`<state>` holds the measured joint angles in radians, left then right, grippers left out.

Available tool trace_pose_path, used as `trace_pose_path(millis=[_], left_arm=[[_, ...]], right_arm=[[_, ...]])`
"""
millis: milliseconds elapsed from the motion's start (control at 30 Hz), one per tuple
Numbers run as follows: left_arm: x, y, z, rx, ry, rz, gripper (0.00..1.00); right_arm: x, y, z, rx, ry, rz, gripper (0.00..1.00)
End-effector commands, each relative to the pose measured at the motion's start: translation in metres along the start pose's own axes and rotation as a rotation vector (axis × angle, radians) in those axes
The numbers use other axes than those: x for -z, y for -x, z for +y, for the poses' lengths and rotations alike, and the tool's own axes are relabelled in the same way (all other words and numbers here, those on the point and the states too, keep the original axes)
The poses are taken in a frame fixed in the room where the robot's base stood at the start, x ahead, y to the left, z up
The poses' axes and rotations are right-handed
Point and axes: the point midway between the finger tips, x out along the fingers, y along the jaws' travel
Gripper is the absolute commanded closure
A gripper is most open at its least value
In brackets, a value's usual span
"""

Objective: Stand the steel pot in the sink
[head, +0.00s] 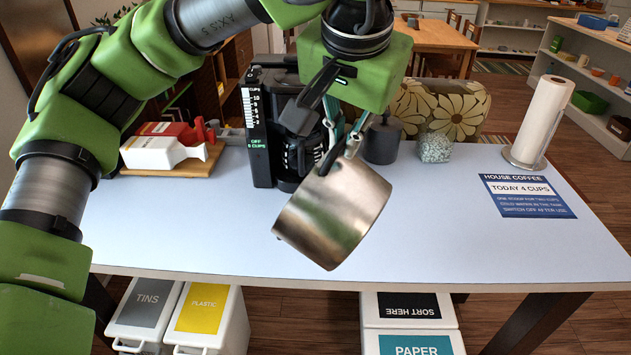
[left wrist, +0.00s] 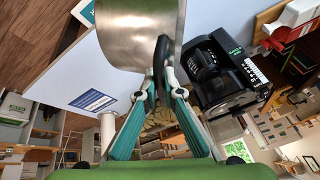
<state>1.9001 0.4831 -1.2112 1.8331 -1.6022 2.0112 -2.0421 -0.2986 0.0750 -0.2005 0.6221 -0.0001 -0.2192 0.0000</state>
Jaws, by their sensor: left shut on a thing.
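The steel pot (head: 335,215) is a shiny brushed cylinder, tilted, in the middle of the head view in front of the coffee machine. It appears held above the white table (head: 440,245). My left gripper (head: 345,145) is shut on the pot's dark handle. In the left wrist view the pot (left wrist: 135,35) fills the top middle, and its dark handle (left wrist: 160,55) runs between the fingertips of the gripper (left wrist: 161,88). The pot's inside is hidden. I see no sink in either view. My right gripper is not in view.
A black coffee machine (head: 262,130) stands behind the pot. Red and white bottles lie on a wooden board (head: 175,165) at left. A paper towel roll (head: 543,115) and a blue coffee sign (head: 525,196) are at right. Bins (head: 207,320) stand below. The table's front right is clear.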

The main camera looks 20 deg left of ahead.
Motion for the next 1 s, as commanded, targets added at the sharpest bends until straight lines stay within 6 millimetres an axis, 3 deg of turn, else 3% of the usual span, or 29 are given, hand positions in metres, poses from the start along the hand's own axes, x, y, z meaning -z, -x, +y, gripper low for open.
trace_pose_path(millis=[133, 367, 600, 1000], left_arm=[[0.013, -0.02, -0.016, -0.002, 0.005, -0.003, 1.0], [0.036, -0.056, -0.041, 0.0, 0.006, -0.001, 1.0], [0.041, -0.101, -0.051, 0.0, 0.004, 0.0, 1.0], [0.043, -0.134, -0.057, 0.001, 0.001, 0.001, 1.0]], right_arm=[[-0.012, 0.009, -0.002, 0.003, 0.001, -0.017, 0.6], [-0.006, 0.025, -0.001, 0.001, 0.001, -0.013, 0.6], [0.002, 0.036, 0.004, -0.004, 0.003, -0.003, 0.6], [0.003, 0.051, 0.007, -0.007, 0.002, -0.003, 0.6]])
